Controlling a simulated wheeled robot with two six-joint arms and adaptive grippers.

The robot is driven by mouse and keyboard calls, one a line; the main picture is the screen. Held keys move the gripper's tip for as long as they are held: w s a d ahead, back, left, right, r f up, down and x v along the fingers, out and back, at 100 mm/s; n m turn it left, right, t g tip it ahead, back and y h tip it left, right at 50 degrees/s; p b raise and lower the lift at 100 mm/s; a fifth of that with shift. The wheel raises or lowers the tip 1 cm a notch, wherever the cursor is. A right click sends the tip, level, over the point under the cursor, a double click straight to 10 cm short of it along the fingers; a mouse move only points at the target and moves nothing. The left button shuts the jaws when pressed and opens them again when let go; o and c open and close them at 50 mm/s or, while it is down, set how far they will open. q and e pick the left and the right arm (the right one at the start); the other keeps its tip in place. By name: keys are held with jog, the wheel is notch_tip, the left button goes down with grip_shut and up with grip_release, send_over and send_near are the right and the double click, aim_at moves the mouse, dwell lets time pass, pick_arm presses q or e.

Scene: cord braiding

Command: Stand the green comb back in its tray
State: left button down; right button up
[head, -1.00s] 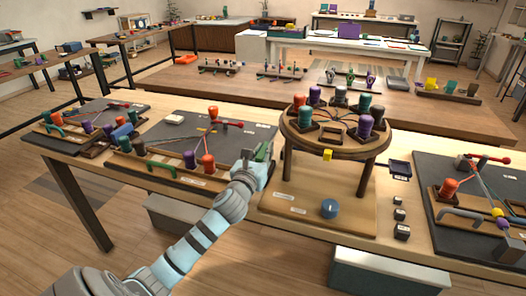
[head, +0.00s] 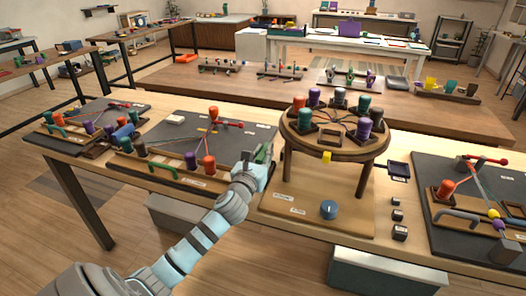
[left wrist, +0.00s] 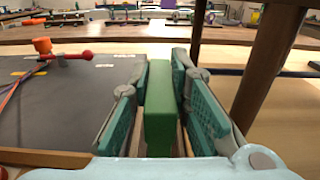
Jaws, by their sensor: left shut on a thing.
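The green comb (left wrist: 160,108) is an upright green block between the teal finger pads of my left gripper (left wrist: 160,95) in the left wrist view. The left gripper is shut on it. In the head view the left gripper (head: 252,164) holds the comb (head: 262,153) near the table's front, just left of the round braiding stand. The comb's lower end is hidden. A small dark tray (head: 399,179) lies right of the stand; I cannot tell if it is the comb's. My right gripper is not in view.
The round wooden stand (head: 333,152) with several coloured bobbins is close to the right of my left gripper; its leg (left wrist: 265,65) shows in the wrist view. A dark mat (head: 170,128) with bobbins and cords lies to the left. Small dark blocks (head: 398,216) sit at right.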

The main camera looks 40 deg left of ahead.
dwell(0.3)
pick_arm(q)
jog(key=shift+p, duration=0.4)
jog(key=shift+f+b, duration=1.1)
jog(key=shift+f, duration=0.45)
dwell(0.3)
jog(key=c, duration=1.4)
grip_release()
